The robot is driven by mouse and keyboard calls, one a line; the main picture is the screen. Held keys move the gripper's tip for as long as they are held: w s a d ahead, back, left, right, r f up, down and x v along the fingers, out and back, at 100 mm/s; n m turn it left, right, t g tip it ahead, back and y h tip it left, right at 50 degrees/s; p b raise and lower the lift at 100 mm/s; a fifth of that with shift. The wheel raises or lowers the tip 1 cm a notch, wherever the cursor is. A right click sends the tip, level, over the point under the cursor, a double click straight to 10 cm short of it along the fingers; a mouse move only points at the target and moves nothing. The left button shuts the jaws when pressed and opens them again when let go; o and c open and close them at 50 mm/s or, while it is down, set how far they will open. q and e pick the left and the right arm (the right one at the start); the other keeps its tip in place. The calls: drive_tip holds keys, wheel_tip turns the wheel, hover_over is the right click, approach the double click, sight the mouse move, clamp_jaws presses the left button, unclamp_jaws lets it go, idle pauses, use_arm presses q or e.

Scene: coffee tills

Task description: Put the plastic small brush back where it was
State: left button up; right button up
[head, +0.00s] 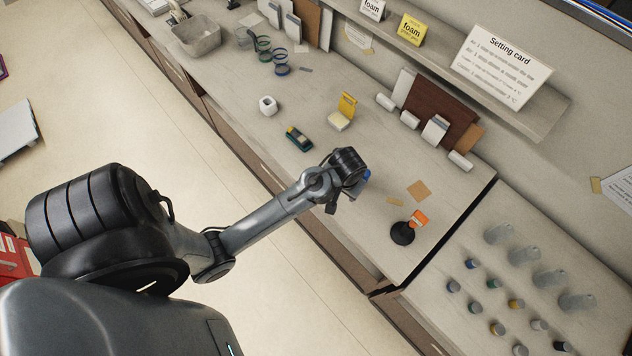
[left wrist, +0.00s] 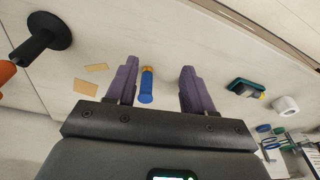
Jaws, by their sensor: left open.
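My left gripper (head: 347,192) is over the counter in the head view, its fingers mostly hidden by the wrist. In the left wrist view the gripper (left wrist: 158,72) has its two purple fingers apart. A small blue cylinder with an orange-yellow end (left wrist: 147,86) shows between the fingers, nearer the left one, with gaps on both sides. A bit of blue (head: 367,174) shows beside the gripper in the head view. A dark green block-like thing with a yellow part (head: 299,138) lies apart on the counter. I cannot tell which of these is the brush. My right gripper is not in view.
A white roll (head: 268,105) and yellow pad (head: 340,122) lie up-left. Jars and bottles fill the lower-right counter. Tan pieces (head: 419,190) lie flat nearby.

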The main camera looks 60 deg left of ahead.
use_arm(q)
drive_tip(key=s+d+r+m+t, duration=0.1)
drive_tip(key=s+d+r+m, duration=0.1)
drive_tip(key=s, duration=0.5)
drive_tip(key=s+d+r+m+t+h, duration=0.1)
drive_tip(key=s+d+r+m, duration=0.2)
drive_tip(key=s+d, duration=0.3)
drive_tip(key=shift+s+r+m, duration=0.3)
drive_tip(key=shift+s+m, duration=0.4)
drive_tip(key=shift+s, duration=0.15)
drive_tip(key=shift+r, duration=0.1)
wheel_tip(320, 180, up, 2)
drive_tip(key=shift+r+p, duration=0.15)
drive_tip(key=shift+p, duration=1.1)
